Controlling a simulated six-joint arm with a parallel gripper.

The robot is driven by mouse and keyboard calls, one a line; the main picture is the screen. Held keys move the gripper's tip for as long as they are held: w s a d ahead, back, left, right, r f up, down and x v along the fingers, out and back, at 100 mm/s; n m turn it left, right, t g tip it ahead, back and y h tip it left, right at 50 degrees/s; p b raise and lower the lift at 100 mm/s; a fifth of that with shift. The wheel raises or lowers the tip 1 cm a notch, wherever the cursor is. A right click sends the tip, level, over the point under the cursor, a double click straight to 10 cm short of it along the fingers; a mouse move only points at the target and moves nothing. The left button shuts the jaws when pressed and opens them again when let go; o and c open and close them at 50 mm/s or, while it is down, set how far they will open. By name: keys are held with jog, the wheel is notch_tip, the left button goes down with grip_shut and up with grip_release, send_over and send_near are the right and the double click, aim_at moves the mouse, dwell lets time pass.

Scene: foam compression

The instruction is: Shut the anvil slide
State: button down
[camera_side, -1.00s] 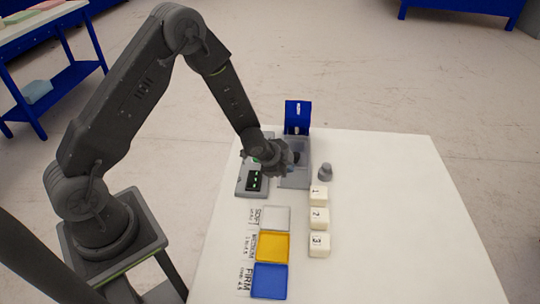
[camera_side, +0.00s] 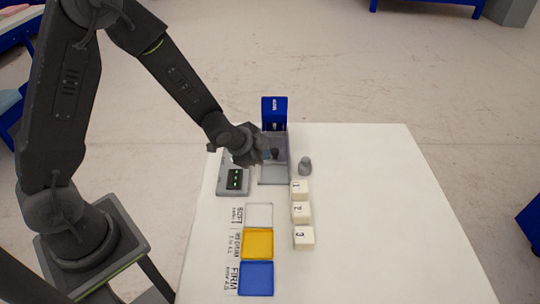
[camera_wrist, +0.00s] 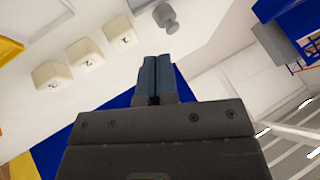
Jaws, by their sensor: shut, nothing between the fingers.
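The test fixture has a blue upright plate (camera_side: 274,108) at the back and a grey bed (camera_side: 272,178) in front of it, at the table's far edge. A small dark knob (camera_side: 275,154) shows on the bed; I cannot tell how far the anvil slide stands open. My gripper (camera_side: 263,156) is at the left side of the bed, close to the knob, and hides part of the fixture. I cannot tell if it touches. In the wrist view my gripper (camera_wrist: 154,78) has its two blue-grey fingers together, with nothing between them.
A readout box (camera_side: 234,179) stands left of the bed, and a grey weight (camera_side: 304,166) right of it. White blocks 1 (camera_side: 300,188), 2 (camera_side: 300,212) and 3 (camera_side: 303,237) stand nearer. White (camera_side: 259,215), yellow (camera_side: 257,243) and blue (camera_side: 256,278) trays lie left of them. The table's right side is clear.

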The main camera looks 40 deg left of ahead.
aim_at(276, 149)
jog(key=w+f+n+y, duration=0.1)
jog(key=w+f, duration=0.1)
jog(key=f, duration=0.1)
jog(key=w+f+n+y, duration=0.1)
jog(key=w+f+n, duration=0.1)
jog(key=f, duration=0.1)
jog(key=w+f+n+g+y, duration=0.1)
jog(key=w+f, duration=0.1)
jog(key=f, duration=0.1)
jog(key=shift+w+d+f+y, duration=0.1)
jog(key=shift+w+d+y, duration=0.1)
jog(key=shift+y, duration=0.1)
jog(key=shift+w+a+r+n, duration=0.15)
jog(key=shift+w+a, duration=0.2)
jog(key=shift+a, duration=0.25)
jog(key=shift+w+a+r+n, duration=0.15)
jog(key=shift+w+a, duration=0.15)
jog(key=shift+a, duration=0.3)
jog(key=shift+w+a+f, duration=0.1)
jog(key=shift+w+a, duration=0.2)
jog(key=shift+a, duration=0.25)
jog(key=shift+w, duration=0.1)
jog(key=shift+w+a, duration=1.3)
jog(key=shift+a, duration=0.1)
